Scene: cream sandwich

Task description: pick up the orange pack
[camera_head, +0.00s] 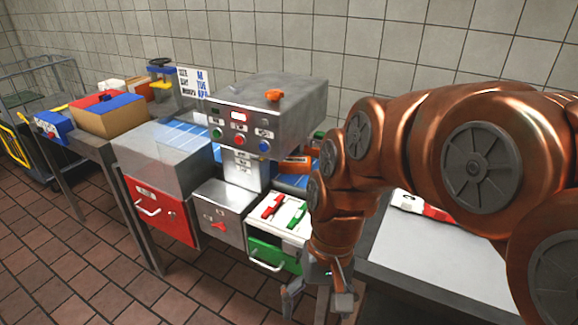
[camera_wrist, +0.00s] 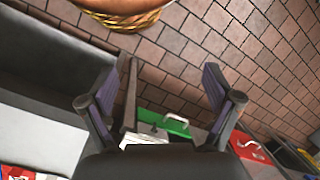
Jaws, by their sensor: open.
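An orange item (camera_head: 296,163), perhaps the orange pack, lies at the back by the blue conveyor in the head view, partly hidden by the machine and my arm. Its label is too small to read. My gripper (camera_head: 318,296) hangs open in front of the white-topped unit, low and nearer than the orange item. In the wrist view my gripper (camera_wrist: 158,90) has its fingers spread with nothing between them. No orange pack is clear in the wrist view.
A grey control box (camera_head: 258,110) with buttons stands on the machine. A red-and-white pack (camera_head: 422,208) lies on the pale table (camera_head: 430,255) at right, beside my arm. A wicker basket (camera_wrist: 125,18) shows in the wrist view.

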